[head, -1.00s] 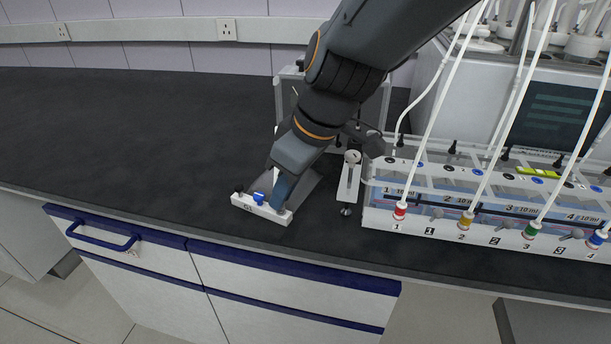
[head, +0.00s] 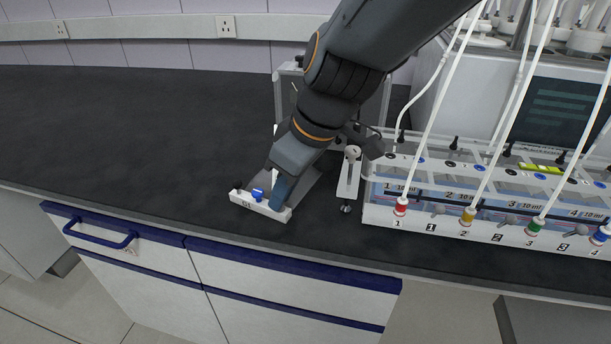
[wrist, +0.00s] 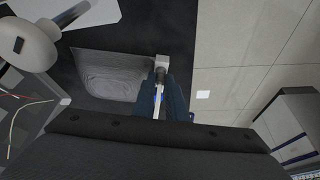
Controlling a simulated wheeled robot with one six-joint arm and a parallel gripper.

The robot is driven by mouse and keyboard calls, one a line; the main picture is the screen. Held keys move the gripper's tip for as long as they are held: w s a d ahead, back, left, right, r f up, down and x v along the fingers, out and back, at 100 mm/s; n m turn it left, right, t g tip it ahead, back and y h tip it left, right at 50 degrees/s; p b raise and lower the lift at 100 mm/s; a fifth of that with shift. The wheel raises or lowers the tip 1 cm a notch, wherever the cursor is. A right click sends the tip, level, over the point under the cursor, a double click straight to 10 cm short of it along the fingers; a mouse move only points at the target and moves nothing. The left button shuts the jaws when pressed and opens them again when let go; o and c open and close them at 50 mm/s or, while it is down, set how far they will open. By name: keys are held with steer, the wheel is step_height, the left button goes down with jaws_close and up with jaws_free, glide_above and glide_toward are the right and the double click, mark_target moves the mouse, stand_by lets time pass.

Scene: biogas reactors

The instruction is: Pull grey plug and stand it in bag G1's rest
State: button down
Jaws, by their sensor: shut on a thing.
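My gripper (head: 281,195) reaches down at the right end of the white bar marked G1 (head: 250,205), near the bench's front edge. In the wrist view my gripper (wrist: 161,88) is shut on a small grey piece (wrist: 160,74), which looks like the grey plug. The fingers hide most of it, and I cannot tell whether it is seated in the bar. A blue clip or valve (head: 258,195) and a small dark peg sit on the bar to the left. A flat grey bag (wrist: 112,75) lies behind the bar, partly hidden by my arm in the head view.
A clear rack (head: 480,210) with numbered positions and coloured plugs on white tubes stands to the right. A white post or lever (head: 350,180) stands between it and my gripper. The dark bench (head: 130,125) is clear to the left.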

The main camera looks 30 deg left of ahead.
stand_by(0.3)
steer(key=c, duration=1.7)
jaws_free()
steer(key=v, duration=0.7)
steer(key=shift+d+r, duration=0.2)
steer(key=shift+r, duration=0.1)
